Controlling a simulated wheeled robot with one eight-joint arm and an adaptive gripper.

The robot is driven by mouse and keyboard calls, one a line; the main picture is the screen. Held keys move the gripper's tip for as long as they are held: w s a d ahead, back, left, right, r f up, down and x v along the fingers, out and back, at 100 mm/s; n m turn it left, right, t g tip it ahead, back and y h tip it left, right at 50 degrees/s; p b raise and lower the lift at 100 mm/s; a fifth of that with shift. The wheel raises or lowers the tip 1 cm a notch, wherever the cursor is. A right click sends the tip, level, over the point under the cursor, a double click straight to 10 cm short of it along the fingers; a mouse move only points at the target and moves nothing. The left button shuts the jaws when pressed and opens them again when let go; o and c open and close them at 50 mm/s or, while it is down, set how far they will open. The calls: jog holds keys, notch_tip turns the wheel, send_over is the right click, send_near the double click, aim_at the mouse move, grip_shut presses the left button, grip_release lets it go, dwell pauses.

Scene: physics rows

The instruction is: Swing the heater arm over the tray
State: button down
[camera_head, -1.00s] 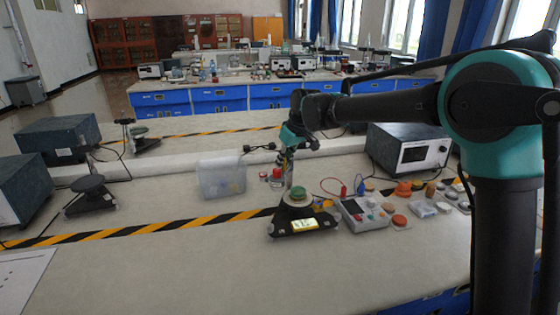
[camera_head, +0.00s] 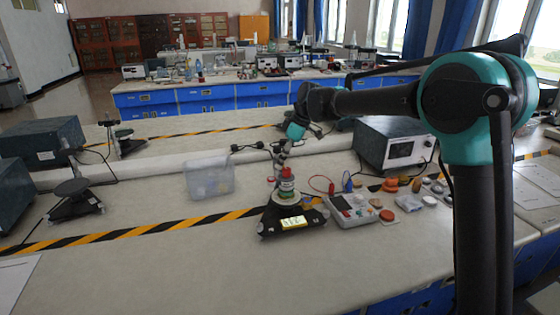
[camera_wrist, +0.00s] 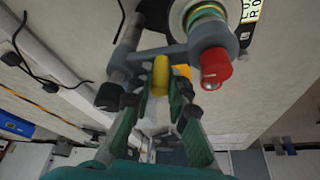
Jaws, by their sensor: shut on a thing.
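The balance (camera_head: 290,222) has a black base and a lit display, and carries a round pale tray (camera_head: 291,196) with a green-topped stack on it. The heater arm (camera_wrist: 182,51) is a grey bar with a red-ended head (camera_wrist: 215,68). In the head view the red head (camera_head: 286,172) appears directly above the stack; its exact centring cannot be told. In the wrist view it overlaps the tray's near side (camera_wrist: 178,18). My gripper (camera_wrist: 163,82) is shut on the arm's yellow handle (camera_wrist: 160,74). In the head view my gripper (camera_head: 281,151) partly hides the arm.
A clear plastic bin (camera_head: 209,177) stands left of the balance. A grey meter box (camera_head: 353,210), small dishes (camera_head: 388,215) and a dark instrument (camera_head: 395,145) are to the right. The bench front is clear. Black cables lie behind.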

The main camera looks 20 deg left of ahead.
dwell(0.4)
jog(key=c, duration=1.4)
grip_release()
jog(key=shift+c, duration=0.2)
jog(key=v, duration=1.2)
